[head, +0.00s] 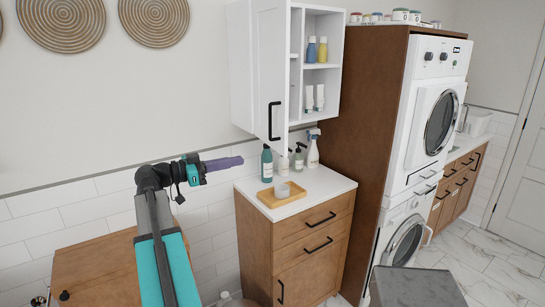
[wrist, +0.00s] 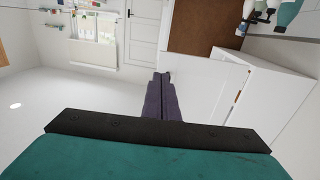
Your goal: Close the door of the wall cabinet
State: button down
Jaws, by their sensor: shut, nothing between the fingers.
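The white wall cabinet (head: 317,97) hangs on the wall at the upper middle of the head view. Its panelled door (head: 270,60), with a black bar handle (head: 273,121), stands partly open, its right edge swung out toward me. Shelves show to the right of the door. My gripper (head: 238,161) is shut and empty, its purple fingers pointing right, to the left of and lower than the door in the picture, apart from it. In the wrist view the shut fingers (wrist: 161,78) point toward the room, with a white cabinet surface (wrist: 255,90) at right.
A wooden base cabinet (head: 292,243) stands below, with bottles and a wooden tray (head: 262,199) on its white top. A tall brown panel (head: 355,110) and stacked washing machines (head: 430,120) stand to the right.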

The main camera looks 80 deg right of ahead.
jog(key=shift+s, duration=0.1)
jog(key=p, duration=0.5)
send_near(284, 152)
jog(key=x, duration=0.4)
jog(key=shift+s+d+r, duration=0.1)
jog(key=shift+s+d, duration=0.15)
jog(key=shift+d, duration=0.05)
jog(key=shift+p+x, duration=0.55)
jog(key=shift+x, duration=0.35)
